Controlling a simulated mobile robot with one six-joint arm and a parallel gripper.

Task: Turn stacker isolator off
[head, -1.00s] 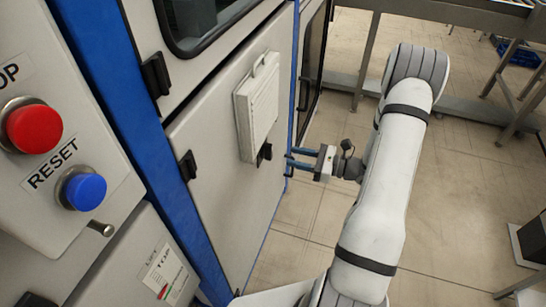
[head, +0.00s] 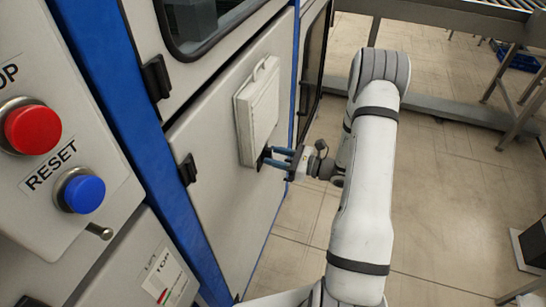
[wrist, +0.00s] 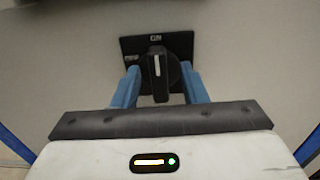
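The stacker isolator is a black rotary knob (wrist: 158,68) on a black square plate (wrist: 183,46) on a pale panel. Its white pointer line is upright, toward the "ON" label at the plate's top; a smaller label at the left is hard to read. My gripper (wrist: 160,80) is open, with one blue finger on each side of the knob and gaps showing between. In the head view, my gripper (head: 270,157) reaches the cabinet door just below the pale box, and its fingers mostly hide the isolator.
A pale document box (head: 258,110) is fixed on the cabinet door just above the isolator. A black latch (head: 187,169) is at the door's left edge. A red button (head: 32,129) and blue reset button (head: 80,190) are at the left. Floor is clear below my arm.

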